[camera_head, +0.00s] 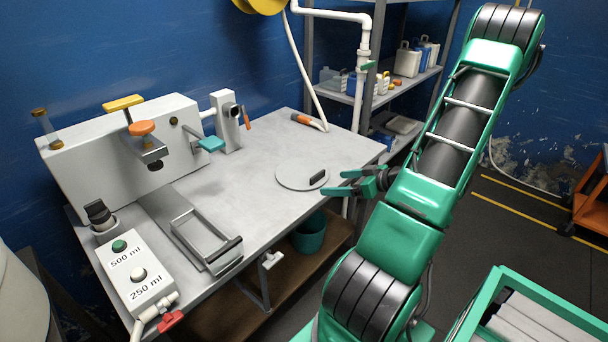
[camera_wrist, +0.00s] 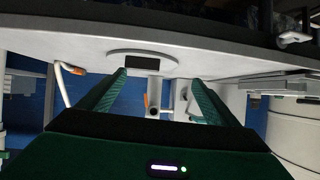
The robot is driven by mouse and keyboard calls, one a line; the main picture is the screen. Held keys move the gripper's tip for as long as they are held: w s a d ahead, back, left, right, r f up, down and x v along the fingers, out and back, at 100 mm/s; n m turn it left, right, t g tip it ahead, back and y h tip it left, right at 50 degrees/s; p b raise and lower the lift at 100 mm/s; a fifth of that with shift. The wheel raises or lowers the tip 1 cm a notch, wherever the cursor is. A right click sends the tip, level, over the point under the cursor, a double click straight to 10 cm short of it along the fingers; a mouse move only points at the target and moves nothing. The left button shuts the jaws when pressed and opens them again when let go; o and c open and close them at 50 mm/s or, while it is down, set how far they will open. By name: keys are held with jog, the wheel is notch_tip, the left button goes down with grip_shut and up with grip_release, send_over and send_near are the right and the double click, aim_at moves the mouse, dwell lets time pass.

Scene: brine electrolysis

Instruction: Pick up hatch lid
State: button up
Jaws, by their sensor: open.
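The hatch lid (camera_head: 293,180) is a flat, pale grey disc with a black bar handle (camera_head: 319,178) near its right side. It lies flat on the grey workbench, close to the right edge. My gripper (camera_head: 333,182) is just right of the handle, with its green fingers apart and nothing between them. In the wrist view the lid (camera_wrist: 120,53) and its dark handle (camera_wrist: 145,63) appear at the top, ahead of the open fingertips (camera_wrist: 158,72). The handle lines up between the fingers there. I cannot tell whether a finger touches the lid.
The workbench (camera_head: 255,205) has clear room around the lid. A white machine (camera_head: 110,150) and a metal frame (camera_head: 205,240) stand left. A shelf (camera_head: 400,85) is behind, and a green crate (camera_head: 485,290) is at lower right.

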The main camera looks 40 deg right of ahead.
aim_at(319, 177)
jog(key=shift+t+h, duration=0.5)
jog(key=w+f, duration=0.1)
jog(key=w, duration=0.2)
jog(key=w+d+f, duration=0.1)
jog(key=w, duration=0.2)
jog(key=w+d+f, duration=0.1)
jog(key=w+f, duration=0.1)
jog(key=w, duration=0.1)
jog(key=shift+w+d, duration=0.1)
jog(key=c, duration=1.2)
